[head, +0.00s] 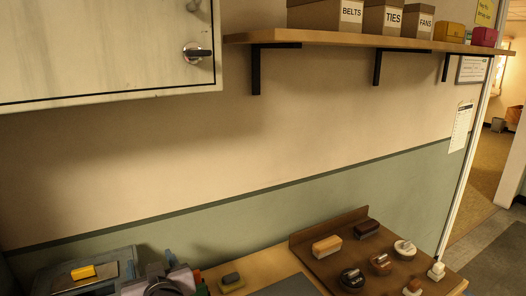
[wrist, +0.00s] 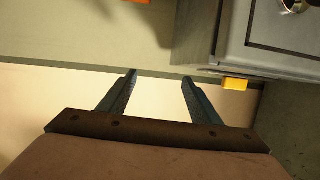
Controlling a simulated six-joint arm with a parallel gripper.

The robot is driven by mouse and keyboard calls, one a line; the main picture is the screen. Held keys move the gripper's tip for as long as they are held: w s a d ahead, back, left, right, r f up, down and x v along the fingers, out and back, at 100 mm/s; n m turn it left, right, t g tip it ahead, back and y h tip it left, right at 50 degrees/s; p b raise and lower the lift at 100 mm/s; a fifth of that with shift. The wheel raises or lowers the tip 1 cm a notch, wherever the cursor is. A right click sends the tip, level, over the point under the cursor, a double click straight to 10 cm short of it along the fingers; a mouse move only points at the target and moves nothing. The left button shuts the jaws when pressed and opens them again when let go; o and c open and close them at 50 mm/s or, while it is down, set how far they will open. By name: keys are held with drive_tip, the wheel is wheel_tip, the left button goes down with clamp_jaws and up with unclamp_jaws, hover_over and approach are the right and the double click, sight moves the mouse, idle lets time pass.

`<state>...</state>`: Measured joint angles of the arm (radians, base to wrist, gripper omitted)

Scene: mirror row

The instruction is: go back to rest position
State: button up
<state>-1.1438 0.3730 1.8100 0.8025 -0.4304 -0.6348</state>
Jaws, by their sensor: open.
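My gripper (wrist: 160,76) shows in the wrist view. Its two dark fingers stand apart with nothing between them. The fingertips are near a boundary between a pale surface and a grey-green one. A grey box-like thing (wrist: 225,50) is to the right of the fingers, with a yellow block (wrist: 234,84) at its lower edge.
In the head view, a brown tray (head: 335,273) holds several brushes and stamp-like pieces at lower right. A grey case (head: 42,285) with a yellow block (head: 83,271) is at lower left. A shelf (head: 340,39) with labelled boxes and a wall cabinet (head: 100,50) hang above.

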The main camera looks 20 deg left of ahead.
drive_tip(key=w+d+f+m+g+h+p, duration=0.15)
drive_tip(key=d+f, duration=0.25)
drive_tip(key=d, duration=0.6)
drive_tip(key=w+d+f+m+g+h, duration=0.1)
drive_tip(key=w+d+f+h, duration=0.2)
drive_tip(key=d, duration=0.8)
drive_tip(key=w+d+f+m+g+h+p, duration=0.15)
drive_tip(key=d+f, duration=0.25)
drive_tip(key=d, duration=0.6)
drive_tip(key=s+d+f+m+g+h, duration=0.2)
drive_tip(key=s+d, duration=0.6)
drive_tip(key=d, duration=0.4)
drive_tip(key=s+d+f+m+g+h, duration=0.2)
drive_tip(key=s+d+f+m+g, duration=0.1)
drive_tip(key=s+d, duration=0.6)
drive_tip(key=d+f+g, duration=0.1)
drive_tip(key=d, duration=0.2)
drive_tip(key=shift+s+h, duration=0.2)
drive_tip(key=shift+h, duration=0.1)
